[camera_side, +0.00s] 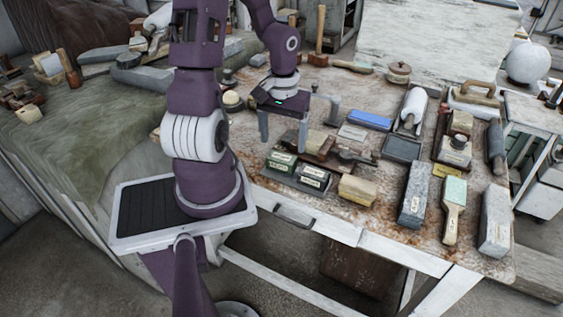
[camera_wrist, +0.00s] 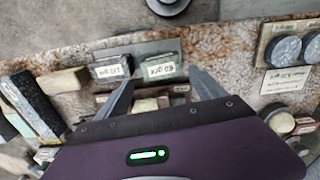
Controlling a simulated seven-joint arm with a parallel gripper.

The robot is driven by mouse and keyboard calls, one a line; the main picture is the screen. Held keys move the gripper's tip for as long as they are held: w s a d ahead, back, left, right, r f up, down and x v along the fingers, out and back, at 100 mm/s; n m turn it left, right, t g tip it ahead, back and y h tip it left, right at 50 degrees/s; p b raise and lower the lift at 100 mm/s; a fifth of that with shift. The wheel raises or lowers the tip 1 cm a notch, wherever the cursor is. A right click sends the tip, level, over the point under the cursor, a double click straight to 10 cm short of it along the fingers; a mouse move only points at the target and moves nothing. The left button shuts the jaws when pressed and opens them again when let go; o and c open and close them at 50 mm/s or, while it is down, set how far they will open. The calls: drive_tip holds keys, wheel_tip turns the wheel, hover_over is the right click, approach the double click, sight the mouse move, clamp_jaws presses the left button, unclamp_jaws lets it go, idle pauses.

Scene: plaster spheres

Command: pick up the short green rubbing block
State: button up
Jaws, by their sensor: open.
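The short green rubbing block (camera_side: 281,162) lies near the front left edge of the table, with a pale label on its front face. In the wrist view the green block (camera_wrist: 160,69) shows its label, beyond my fingertips and nearer the right one. My gripper (camera_side: 284,142) is open and empty, with its two fingers pointing down above and behind the block in the side view. The gripper also shows in the wrist view (camera_wrist: 161,77), fingers spread. The fingers appear apart from the block; the exact height gap is hard to tell.
A dark grey labelled block (camera_side: 314,178) sits close beside the green one, and a tan block (camera_side: 357,189) is further right. A wooden tool (camera_side: 317,147) lies just behind. A green-faced, wooden-handled tool (camera_side: 454,195) lies at right. Bare tabletop (camera_side: 385,175) shows between items.

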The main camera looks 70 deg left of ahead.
sight(282, 157)
wheel_tip(282, 157, down, 7)
drive_tip(key=shift+s+a+r, duration=0.1)
drive_tip(key=shift+s+r, duration=0.05)
drive_tip(key=c, duration=1.4)
wheel_tip(282, 157, up, 10)
drive_tip(key=shift+r, duration=0.1)
drive_tip(key=o, duration=1.1)
drive_tip(key=c, duration=0.9)
